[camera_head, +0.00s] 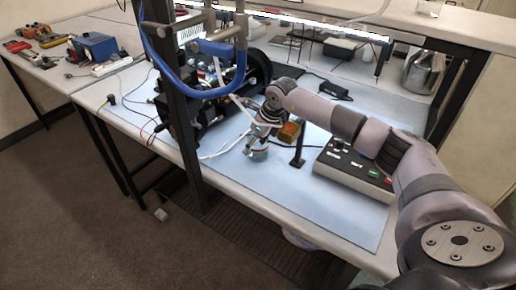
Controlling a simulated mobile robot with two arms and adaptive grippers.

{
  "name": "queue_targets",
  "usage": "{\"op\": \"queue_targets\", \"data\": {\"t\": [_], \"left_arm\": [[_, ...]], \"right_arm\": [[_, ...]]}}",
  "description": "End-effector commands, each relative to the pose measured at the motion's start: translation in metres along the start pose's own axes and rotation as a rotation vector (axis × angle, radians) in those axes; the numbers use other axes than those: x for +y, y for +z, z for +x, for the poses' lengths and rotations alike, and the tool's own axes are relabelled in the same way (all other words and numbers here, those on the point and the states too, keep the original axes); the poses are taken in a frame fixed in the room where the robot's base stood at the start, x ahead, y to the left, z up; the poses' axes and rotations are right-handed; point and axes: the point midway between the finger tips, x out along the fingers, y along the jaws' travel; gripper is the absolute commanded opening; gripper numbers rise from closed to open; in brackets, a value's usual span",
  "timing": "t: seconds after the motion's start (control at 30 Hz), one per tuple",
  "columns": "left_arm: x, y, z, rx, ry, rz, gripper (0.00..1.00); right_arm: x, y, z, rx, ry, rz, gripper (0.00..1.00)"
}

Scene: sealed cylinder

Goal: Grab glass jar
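My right arm comes in from the right and reaches over the pale blue mat (330,212) on the bench. My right gripper (257,151) points down close to the mat, left of the arm's wrist. It is small and blurred, so I cannot tell whether its fingers are open or hold something. No glass jar can be made out for sure at the gripper. A clear glass vessel (429,9) stands on the upper shelf at the top right, cut by the picture's edge. My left gripper is not in view.
A control box (352,165) with buttons lies right of the gripper, with a thin black stand (298,150) between. Black machinery (205,95), tubes and a dark post (182,120) stand left. A shiny silver vessel (424,73) is at back right. The mat's front is clear.

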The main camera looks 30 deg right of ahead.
Motion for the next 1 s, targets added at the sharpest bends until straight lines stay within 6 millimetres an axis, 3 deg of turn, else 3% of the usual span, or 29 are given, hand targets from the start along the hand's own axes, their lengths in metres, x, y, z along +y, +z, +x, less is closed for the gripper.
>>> {"op": "queue_targets", "data": {"t": [0.13, 0.57, 0.77, 1.0], "left_arm": [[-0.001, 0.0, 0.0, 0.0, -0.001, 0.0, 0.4], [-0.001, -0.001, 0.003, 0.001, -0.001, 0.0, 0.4], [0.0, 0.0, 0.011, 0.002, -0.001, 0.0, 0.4], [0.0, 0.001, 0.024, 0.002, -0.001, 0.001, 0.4]], "right_arm": [[0.0, 0.0, 0.0, -0.001, 0.0, 0.0, 0.19], [0.0, 0.006, -0.011, -0.004, 0.0, 0.0, 0.19], [-0.001, 0.019, -0.043, -0.007, -0.003, -0.001, 0.19], [0.0, 0.046, -0.108, -0.01, -0.002, -0.001, 0.19]]}}
